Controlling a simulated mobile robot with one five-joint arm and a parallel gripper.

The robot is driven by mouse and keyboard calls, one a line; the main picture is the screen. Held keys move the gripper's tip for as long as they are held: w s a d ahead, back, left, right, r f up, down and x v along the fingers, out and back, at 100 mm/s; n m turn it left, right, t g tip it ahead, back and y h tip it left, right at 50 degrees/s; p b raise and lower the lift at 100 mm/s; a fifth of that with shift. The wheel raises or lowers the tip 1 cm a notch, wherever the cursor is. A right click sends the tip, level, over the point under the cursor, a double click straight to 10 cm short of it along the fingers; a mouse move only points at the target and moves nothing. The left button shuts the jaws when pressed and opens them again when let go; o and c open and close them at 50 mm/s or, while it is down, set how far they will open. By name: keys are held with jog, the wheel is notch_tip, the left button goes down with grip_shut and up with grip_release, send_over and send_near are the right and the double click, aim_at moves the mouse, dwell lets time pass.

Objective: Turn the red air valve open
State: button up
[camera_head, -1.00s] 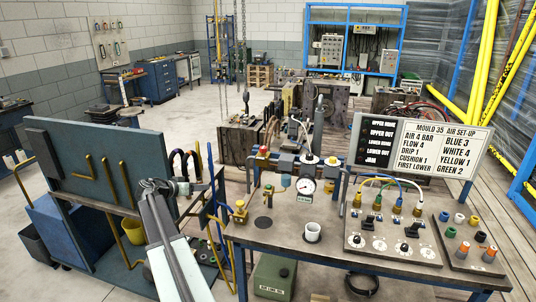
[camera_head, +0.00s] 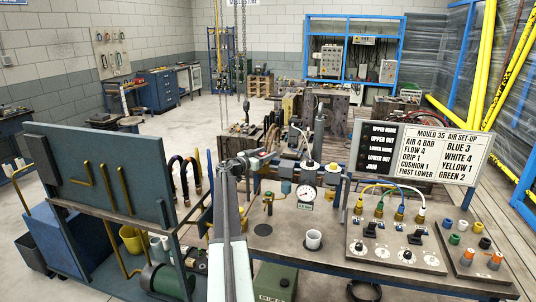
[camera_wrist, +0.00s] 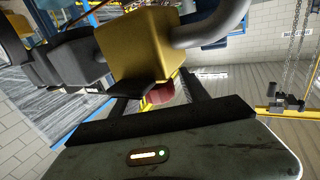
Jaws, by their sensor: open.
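The red valve knob (camera_wrist: 160,95) shows in the wrist view, partly hidden behind the lower edge of a yellow block (camera_wrist: 145,48) with a grey pipe. It lies in the gap between my two dark fingers. My gripper (camera_wrist: 160,92) is open, with one finger on each side of the red knob in the picture; I cannot tell whether either touches it. In the head view my gripper (camera_head: 260,158) is at the left end of the air line above the workbench (camera_head: 290,243), and it covers most of the valve there.
A hose panel (camera_head: 383,243) and the set-up sign (camera_head: 432,152) stand farther right.

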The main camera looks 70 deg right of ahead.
jog(key=shift+s+d, duration=0.25)
jog(key=shift+d, duration=0.3)
grip_shut()
jog(key=shift+a, duration=0.15)
